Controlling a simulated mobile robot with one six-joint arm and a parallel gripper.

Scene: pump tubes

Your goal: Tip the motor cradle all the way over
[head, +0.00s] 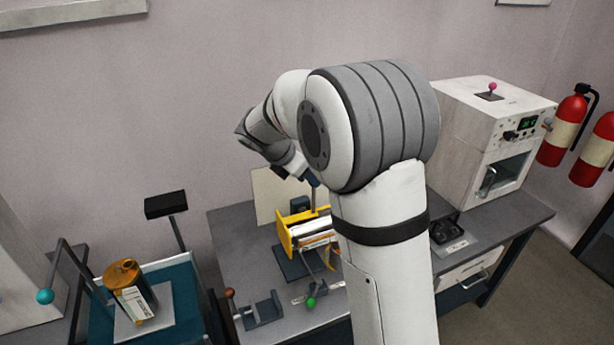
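A yellow frame (287,240), which looks like the motor cradle, stands on the grey bench behind my arm. A pale cylinder (310,228) lies across it, and a dark plate (290,264) is beneath it. My arm covers the right side of the frame, so I cannot tell its full tilt. My gripper (311,179) is mostly hidden behind my own arm, above the yellow frame. I cannot see its fingers clearly, nor whether it touches anything.
Levers with a green knob (311,302) and a brown knob (229,293) stand at the bench front. An orange canister (124,278) sits on a teal cart (180,275) at left. A white machine (490,130) stands at right, beside red fire extinguishers (566,125).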

